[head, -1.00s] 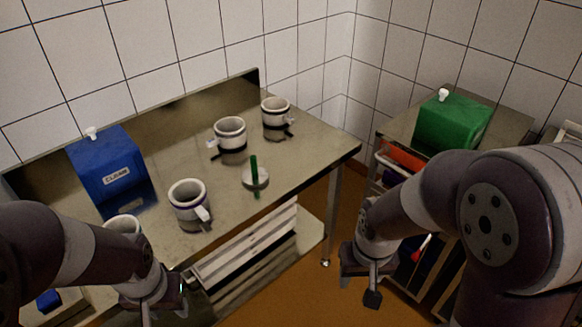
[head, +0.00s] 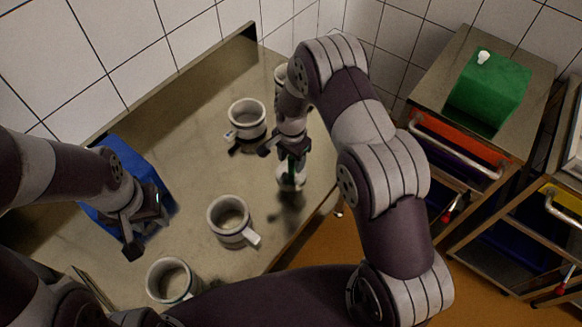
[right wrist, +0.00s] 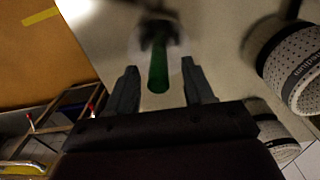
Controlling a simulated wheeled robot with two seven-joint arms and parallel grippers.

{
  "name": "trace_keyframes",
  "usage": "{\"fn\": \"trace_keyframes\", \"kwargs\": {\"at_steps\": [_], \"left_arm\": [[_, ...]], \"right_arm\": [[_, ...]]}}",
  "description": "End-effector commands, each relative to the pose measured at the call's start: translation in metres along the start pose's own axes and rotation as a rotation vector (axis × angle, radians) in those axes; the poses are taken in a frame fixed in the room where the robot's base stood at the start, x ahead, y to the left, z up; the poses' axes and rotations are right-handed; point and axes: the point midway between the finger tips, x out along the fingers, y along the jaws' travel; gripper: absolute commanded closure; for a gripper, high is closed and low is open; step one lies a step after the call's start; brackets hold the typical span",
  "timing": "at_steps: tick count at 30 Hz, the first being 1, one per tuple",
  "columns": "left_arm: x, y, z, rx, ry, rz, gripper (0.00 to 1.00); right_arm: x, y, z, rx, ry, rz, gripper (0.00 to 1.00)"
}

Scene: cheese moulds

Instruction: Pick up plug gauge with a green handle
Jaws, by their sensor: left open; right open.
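The plug gauge with a green handle (head: 291,168) stands upright on its round pale base near the table's right edge in the head view. Its green handle also shows in the right wrist view (right wrist: 158,70), between the fingers. My right gripper (head: 287,148) is open at the top of the handle; I cannot tell whether it touches it. In the right wrist view the open fingers (right wrist: 159,85) lie on either side of the handle. My left gripper (head: 145,225) is open and empty, in front of the blue box at the left.
White moulds stand on the steel table (head: 200,180): one behind the gauge (head: 247,118), one in front (head: 231,219), one at the near edge (head: 170,281), and one partly hidden behind my right arm. A blue box (head: 150,170) is left. A green box (head: 488,90) stands on a right-hand cart.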

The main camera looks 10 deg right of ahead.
Motion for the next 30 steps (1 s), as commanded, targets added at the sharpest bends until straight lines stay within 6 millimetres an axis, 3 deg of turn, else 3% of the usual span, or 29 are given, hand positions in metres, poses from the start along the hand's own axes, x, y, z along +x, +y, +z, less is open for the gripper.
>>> {"fn": "trace_keyframes", "kwargs": {"at_steps": [1,4,11,16,26,30], "left_arm": [[-0.009,0.0,-0.001,0.0,0.0,0.0,0.57],[-0.01,0.0,-0.001,0.0,0.0,0.0,0.57],[-0.009,0.0,-0.001,0.0,0.0,0.0,0.57],[-0.009,0.0,-0.001,0.0,0.0,0.0,0.57],[-0.008,0.0,-0.001,0.0,0.0,0.0,0.57],[-0.003,0.0,0.0,0.0,0.0,0.0,0.57]], "right_arm": [[0.005,0.0,0.001,0.0,-0.001,0.002,0.48],[0.019,0.0,0.001,0.0,0.0,0.0,0.48],[0.023,-0.001,0.0,0.0,0.001,-0.002,0.48],[0.023,-0.001,0.0,0.0,0.001,-0.002,1.0],[0.021,-0.001,0.0,-0.001,0.002,-0.004,1.0],[0.012,-0.002,-0.001,-0.001,0.003,-0.006,1.0]]}}
